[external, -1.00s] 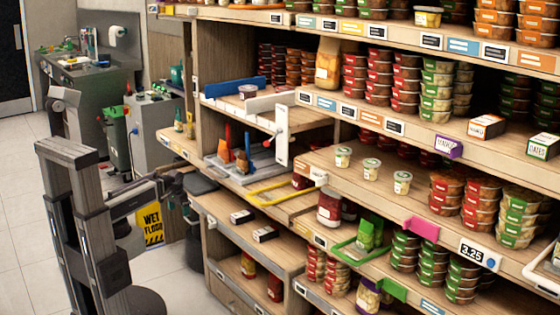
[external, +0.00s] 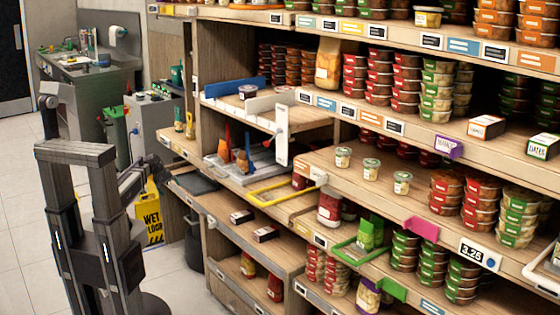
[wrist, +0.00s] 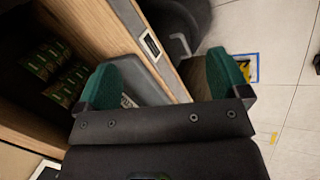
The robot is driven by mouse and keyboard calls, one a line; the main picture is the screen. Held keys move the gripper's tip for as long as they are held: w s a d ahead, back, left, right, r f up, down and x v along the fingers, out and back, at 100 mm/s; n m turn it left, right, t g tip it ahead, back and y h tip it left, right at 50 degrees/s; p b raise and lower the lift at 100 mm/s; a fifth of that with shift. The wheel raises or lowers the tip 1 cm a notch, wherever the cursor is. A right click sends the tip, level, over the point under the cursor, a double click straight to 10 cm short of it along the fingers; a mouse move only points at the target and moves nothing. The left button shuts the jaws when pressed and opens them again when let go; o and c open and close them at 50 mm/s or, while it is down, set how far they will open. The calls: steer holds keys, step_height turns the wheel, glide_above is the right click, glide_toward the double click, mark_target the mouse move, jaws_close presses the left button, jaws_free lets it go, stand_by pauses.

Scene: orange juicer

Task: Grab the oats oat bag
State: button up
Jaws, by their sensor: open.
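My gripper (wrist: 166,78) is open and empty in the wrist view, with its two green fingertips wide apart. It is beside the wooden edge of a shelf unit, tilted over the floor. In the external view my gripper (external: 158,168) is small and dark at the left end of the shelves, and its fingers are not clear. A tall bag (external: 327,64) with orange-brown contents stands upright on the upper shelf, well to the right of my gripper. I cannot read its label or tell whether it is the oat bag. Green packets (wrist: 45,62) lie inside a dark shelf left of my gripper.
The shelf edge with a price tag (wrist: 150,43) runs close by my fingers. A dark bin (external: 195,240) and a yellow wet-floor sign (external: 150,212) stand near the shelf end. Stacked tubs (external: 402,85) fill the shelves. The floor (external: 30,190) at left is open.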

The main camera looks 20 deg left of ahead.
steer(key=w+a+r+n+t+h+p, duration=0.1)
steer(key=w+a+r+n+t+p, duration=0.1)
steer(key=w+a+r+n, duration=0.1)
steer(key=w+a+r+n+t+h+p, duration=0.1)
steer(key=w+a+r+n+t+p, duration=0.1)
steer(key=w+r+n, duration=0.3)
steer(key=w+a+r+n+t+h+p, duration=0.2)
steer(key=w+a+r+n+t+p, duration=0.1)
steer(key=w+r, duration=0.5)
steer(key=shift+w+a+r+n, duration=0.25)
steer(key=shift+w+a+n, duration=0.4)
steer(key=shift+w, duration=0.2)
steer(key=n+t+h+p, duration=0.2)
steer(key=n+t+h, duration=0.15)
steer(key=n, duration=0.55)
glide_toward(189, 123)
steer(key=shift+w+d+r+m, duration=0.1)
steer(key=shift+w+d+m, duration=0.15)
steer(key=shift+w+d, duration=0.3)
steer(key=shift+r, duration=0.1)
steer(key=x, duration=1.1)
steer(key=shift+f, duration=0.3)
steer(key=shift+s, duration=0.15)
steer(key=c, duration=1)
steer(key=shift+r, duration=0.1)
